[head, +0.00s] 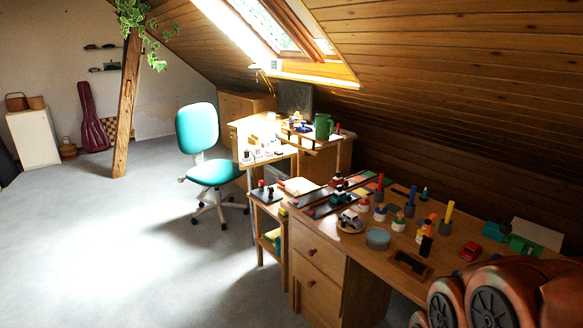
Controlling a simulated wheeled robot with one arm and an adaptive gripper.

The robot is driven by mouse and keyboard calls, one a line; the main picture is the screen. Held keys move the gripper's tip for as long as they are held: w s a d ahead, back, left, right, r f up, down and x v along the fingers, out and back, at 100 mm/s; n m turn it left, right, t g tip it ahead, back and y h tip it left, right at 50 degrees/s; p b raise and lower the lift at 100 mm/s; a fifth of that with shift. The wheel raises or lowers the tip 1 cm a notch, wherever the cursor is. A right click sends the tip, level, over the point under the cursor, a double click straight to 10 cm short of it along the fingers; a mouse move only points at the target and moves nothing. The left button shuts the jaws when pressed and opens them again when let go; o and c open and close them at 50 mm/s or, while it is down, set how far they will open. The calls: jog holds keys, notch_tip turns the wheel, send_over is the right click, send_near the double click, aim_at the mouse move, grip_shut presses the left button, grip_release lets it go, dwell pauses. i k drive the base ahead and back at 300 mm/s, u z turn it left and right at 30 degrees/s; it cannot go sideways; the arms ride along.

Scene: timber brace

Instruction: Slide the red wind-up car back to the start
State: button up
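A small red car (470,251) sits on the right part of the wooden desk, in front of some green toy pieces (510,239). Whether it is the wind-up car I cannot tell. Dark track-like strips (323,208) with small red parts lie on the left part of the desk, and a little vehicle (349,219) rests on a round plate near them. No start mark can be made out. Copper-coloured links of my arm fill the lower right corner; my gripper is not in view.
Several coloured pegs and small pots stand mid-desk, around a blue-grey round tin (378,238) and a dark wooden tray (409,265). A teal chair (202,150) and a wooden post (126,105) stand on the left. The grey floor (90,255) is clear.

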aim_at(335, 181)
jog(key=u, duration=0.25)
jog(key=i, duration=1.95)
jog(key=u, duration=0.4)
jog(key=i, duration=0.7)
